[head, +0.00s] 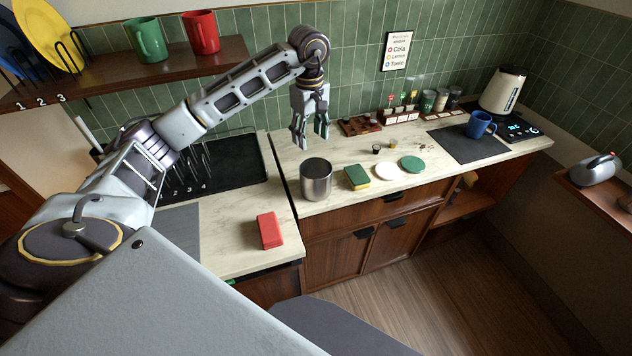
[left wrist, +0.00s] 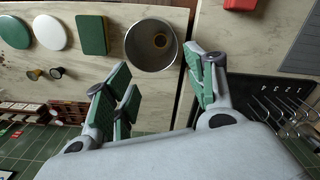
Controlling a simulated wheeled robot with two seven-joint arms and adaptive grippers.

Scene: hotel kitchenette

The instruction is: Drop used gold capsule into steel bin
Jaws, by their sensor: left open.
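The steel bin (head: 316,180) is an open metal cylinder standing on the counter, and it also shows from above in the left wrist view (left wrist: 135,50). A small round gold thing (left wrist: 160,40), which looks like a capsule, lies inside on its floor. My left gripper (head: 311,143) is open and empty above the counter, behind and higher than the bin. In the left wrist view its spread green-padded fingers (left wrist: 165,85) have nothing between them. Two small capsules, one gold-toned (left wrist: 35,74) and one dark (left wrist: 57,72), lie on the counter. My right gripper is out of view.
A green-yellow sponge (head: 356,178), a white disc (head: 387,171) and a green disc (head: 413,165) lie right of the bin. A red box (head: 269,230) and black rack (head: 222,165) are left. A blue mug (head: 480,124) stands on a dark mat at right.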

